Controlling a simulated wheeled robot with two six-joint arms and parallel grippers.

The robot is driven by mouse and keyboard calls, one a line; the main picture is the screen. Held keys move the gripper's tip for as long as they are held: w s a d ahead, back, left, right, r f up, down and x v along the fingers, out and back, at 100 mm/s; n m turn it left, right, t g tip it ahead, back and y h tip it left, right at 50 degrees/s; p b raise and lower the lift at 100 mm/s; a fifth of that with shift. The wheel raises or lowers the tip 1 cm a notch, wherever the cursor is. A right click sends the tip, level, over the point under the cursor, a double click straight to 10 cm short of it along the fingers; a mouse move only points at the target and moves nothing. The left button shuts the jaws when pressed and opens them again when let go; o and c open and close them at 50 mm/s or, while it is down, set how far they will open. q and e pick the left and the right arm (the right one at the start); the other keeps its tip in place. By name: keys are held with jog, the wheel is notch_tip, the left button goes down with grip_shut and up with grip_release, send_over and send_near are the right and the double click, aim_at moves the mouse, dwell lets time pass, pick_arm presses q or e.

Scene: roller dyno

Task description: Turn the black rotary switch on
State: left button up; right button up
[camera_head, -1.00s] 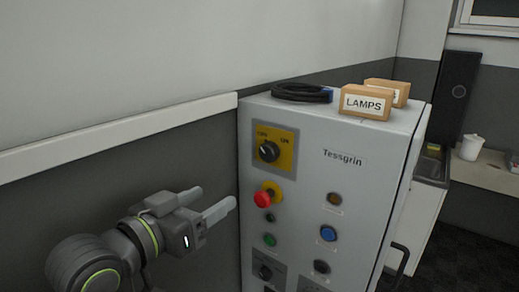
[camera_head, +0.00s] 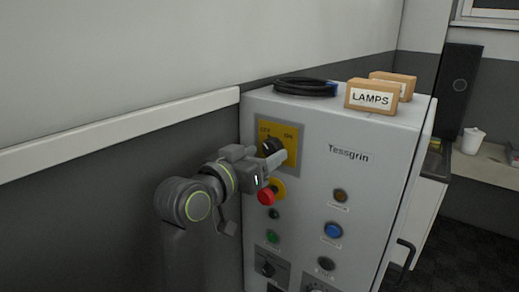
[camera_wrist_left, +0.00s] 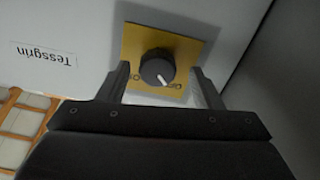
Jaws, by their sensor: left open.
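The black rotary switch (camera_head: 269,145) sits on a yellow plate (camera_head: 291,139) at the top left of the grey cabinet front. In the head view my left gripper (camera_head: 277,156) partly covers it. In the left wrist view the black knob (camera_wrist_left: 157,68) with a white pointer mark shows clearly on the yellow plate (camera_wrist_left: 187,47). That view is upside down. My left gripper (camera_wrist_left: 160,75) is open, with one finger on each side of the knob and gaps visible between. Whether the fingertips reach the knob's depth I cannot tell. My right gripper is not in view.
A red emergency button (camera_head: 266,197) is just below the gripper. Coloured buttons, such as a blue one (camera_head: 333,230), cover the cabinet front (camera_head: 345,180). A LAMPS box (camera_head: 371,97) and a black cable coil (camera_head: 304,86) lie on top.

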pick_arm(q)
jog(key=x, duration=0.2)
jog(key=shift+w+d+f, duration=0.1)
jog(key=shift+w+d, duration=0.05)
jog(key=shift+w, duration=0.15)
jog(key=shift+s+r, duration=0.25)
jog(key=shift+s, duration=0.05)
jog(key=shift+w+a, duration=0.1)
jog(key=shift+a, duration=0.3)
jog(key=shift+w, duration=0.15)
jog(key=shift+d, duration=0.15)
jog(key=shift+c, duration=1.1)
jog(key=shift+s+d, duration=0.15)
jog(key=shift+s, duration=0.05)
jog(key=c, duration=0.5)
jog(key=shift+c, duration=1.3)
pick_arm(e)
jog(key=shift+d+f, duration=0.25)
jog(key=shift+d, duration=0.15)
